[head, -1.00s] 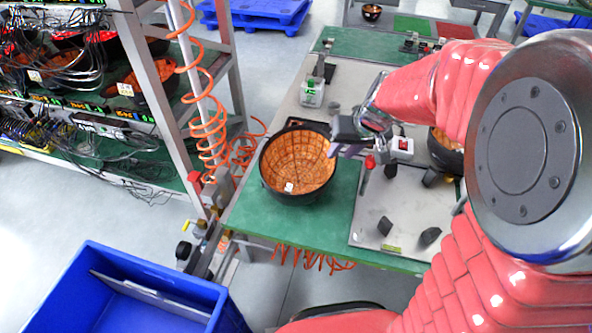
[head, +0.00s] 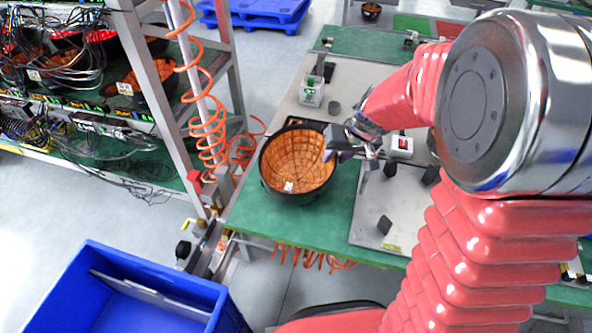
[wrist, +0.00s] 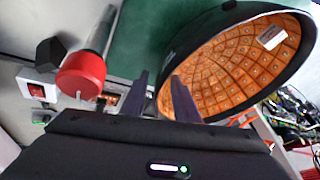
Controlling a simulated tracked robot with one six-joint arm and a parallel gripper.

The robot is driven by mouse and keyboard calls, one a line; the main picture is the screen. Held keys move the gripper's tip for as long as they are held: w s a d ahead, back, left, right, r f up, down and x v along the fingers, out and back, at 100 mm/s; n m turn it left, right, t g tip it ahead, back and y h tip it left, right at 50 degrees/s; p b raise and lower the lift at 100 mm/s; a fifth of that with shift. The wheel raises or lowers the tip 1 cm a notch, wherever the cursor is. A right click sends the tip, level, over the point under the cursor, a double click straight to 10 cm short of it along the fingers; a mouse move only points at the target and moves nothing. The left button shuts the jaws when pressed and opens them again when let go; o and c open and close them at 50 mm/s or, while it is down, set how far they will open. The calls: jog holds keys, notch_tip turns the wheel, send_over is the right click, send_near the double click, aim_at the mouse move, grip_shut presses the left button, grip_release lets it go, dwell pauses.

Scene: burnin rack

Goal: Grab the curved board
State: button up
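The curved board is an orange bowl-shaped grid (head: 297,163) inside a black round shell with a small white label. It sits on the green table near its left edge, and it shows at the upper right of the wrist view (wrist: 235,65). My gripper (head: 333,148) is at the right rim of the bowl in the head view.
A red-capped tool (wrist: 82,75) and a white box with a red switch (head: 401,146) are close to my gripper. A grey plate (head: 375,205) holds small dark blocks. A metal rack (head: 150,80) with a coiled orange hose stands left; a blue bin (head: 130,290) is below.

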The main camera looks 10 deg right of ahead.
dwell(0.3)
grip_shut()
dwell(1.3)
